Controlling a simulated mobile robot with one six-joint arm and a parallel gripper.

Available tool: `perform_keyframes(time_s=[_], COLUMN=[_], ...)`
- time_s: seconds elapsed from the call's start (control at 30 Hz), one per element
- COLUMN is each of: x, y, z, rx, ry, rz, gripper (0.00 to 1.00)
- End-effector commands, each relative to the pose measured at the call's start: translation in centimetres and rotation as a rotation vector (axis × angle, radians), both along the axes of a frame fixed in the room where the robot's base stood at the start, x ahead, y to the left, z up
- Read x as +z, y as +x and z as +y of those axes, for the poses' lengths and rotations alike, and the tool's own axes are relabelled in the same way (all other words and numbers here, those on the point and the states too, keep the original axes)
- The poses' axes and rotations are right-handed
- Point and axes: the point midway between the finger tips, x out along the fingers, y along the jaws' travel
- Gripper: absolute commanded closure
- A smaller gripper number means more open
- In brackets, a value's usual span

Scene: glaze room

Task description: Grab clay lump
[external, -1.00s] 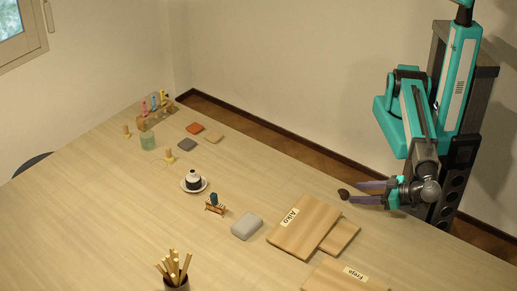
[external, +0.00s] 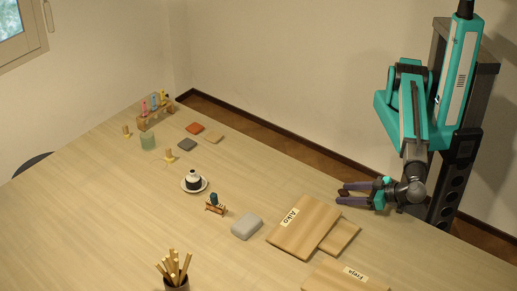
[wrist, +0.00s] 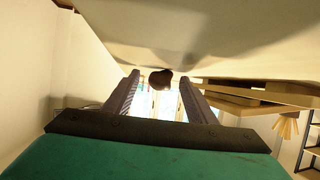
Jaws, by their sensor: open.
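The clay lump is a small dark brown lump, and it shows in the wrist view (wrist: 160,79) between the fingertips of my gripper (wrist: 159,85). The fingers stand apart, one on each side of it, with gaps visible. In the external view my gripper (external: 342,193) is low over the right side of the table, open, with its fingers pointing left. There the lump is hard to make out among the dark fingertips. I cannot tell whether either finger touches it.
Wooden boards labelled Aiko (external: 300,228) and Freja (external: 345,279) lie just in front of my gripper. A grey rounded block (external: 247,226), a small cup on a saucer (external: 193,182) and a pot of sticks (external: 176,280) stand farther left.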

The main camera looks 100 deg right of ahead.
Motion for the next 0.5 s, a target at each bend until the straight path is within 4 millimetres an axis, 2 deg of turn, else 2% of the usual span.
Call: perform_keyframes(time_s=[0.5], x=[-0.02], y=[0.00], z=[0.01], rx=[0.000], ry=[0.000], rz=[0.000], gripper=[0.49])
